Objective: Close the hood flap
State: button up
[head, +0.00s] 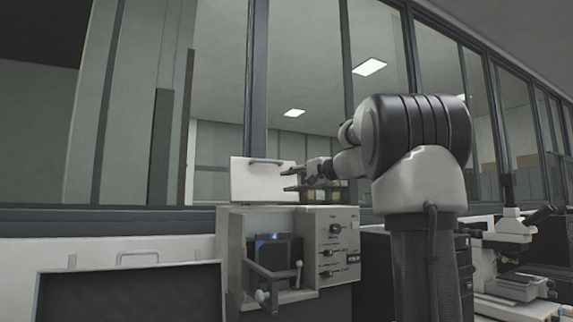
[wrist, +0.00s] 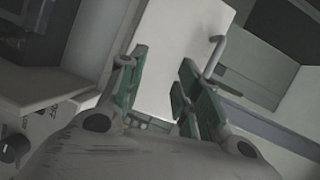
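The hood flap (head: 257,185) is a white panel standing raised above the mounting press (head: 231,248), with a bar handle (head: 267,161) along its upper edge. In the wrist view the flap (wrist: 176,45) fills the upper middle, and its handle (wrist: 215,55) lies right of the fingers. My gripper (head: 291,180) has green fingers and is at the flap's right side in the head view. In the wrist view my gripper (wrist: 163,60) is open, with a gap between the fingers and the flap showing behind it. I cannot tell whether a finger touches the flap.
The press has an open front chamber (head: 273,250) and a knob panel (head: 338,250) to its right. A dark-fronted case (head: 130,295) with a handle stands at the lower left. A microscope (head: 508,250) stands at the right. A framed glass wall runs behind.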

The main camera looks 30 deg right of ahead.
jog(key=t+y, duration=0.1)
jog(key=t, duration=0.1)
send_near(270, 162)
jog(key=w, duration=0.1)
jog(key=shift+m, duration=0.5)
jog(key=x, duration=0.8)
jog(key=shift+w+a+r, duration=0.15)
jog(key=shift+a, duration=0.1)
grip_shut()
